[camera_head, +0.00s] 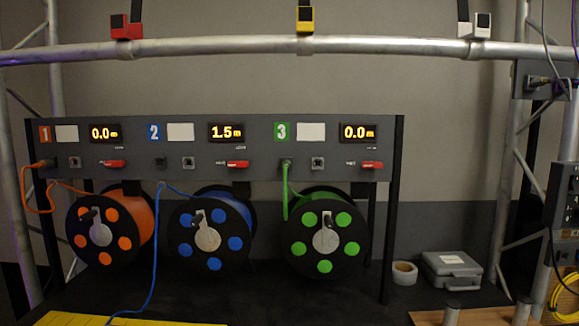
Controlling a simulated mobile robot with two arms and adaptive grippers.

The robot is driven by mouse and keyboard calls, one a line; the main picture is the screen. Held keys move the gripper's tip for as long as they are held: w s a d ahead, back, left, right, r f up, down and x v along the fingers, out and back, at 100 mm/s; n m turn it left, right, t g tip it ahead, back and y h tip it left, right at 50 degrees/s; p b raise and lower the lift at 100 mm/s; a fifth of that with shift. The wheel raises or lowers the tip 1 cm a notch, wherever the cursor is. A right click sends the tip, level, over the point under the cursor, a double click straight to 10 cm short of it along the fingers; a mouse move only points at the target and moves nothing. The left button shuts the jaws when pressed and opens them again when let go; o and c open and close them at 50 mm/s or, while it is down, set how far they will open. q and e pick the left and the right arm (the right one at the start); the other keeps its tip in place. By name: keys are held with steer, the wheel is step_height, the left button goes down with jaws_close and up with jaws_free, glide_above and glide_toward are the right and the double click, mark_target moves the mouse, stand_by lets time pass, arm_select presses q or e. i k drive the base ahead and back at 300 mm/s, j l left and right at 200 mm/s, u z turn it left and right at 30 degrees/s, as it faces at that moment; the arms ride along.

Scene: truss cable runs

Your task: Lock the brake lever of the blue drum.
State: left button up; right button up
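The blue drum (211,234) hangs in the middle of the rack, a black flange with blue discs and a pale hub. Its brake lever (237,164) is a small red handle on the grey panel above it. The lever lies roughly level; its label is too small to read surely. The display (226,132) above reads 1.5 m, beside a blue number 2 (154,132). A blue cable (155,245) runs from the drum and down to the lower left. Neither of my grippers shows in the head view.
The orange drum (101,231) and green drum (327,233) flank it, with their own red levers (114,164) (370,165) and 0.0 m displays. A truss pipe (230,46) crosses above. A tape roll (404,273) and grey case (452,270) lie right. Space before the panel looks clear.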

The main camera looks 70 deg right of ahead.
mark_target(241, 164)
steer(key=k+j+z, duration=0.15)
steer(key=z, duration=1.75)
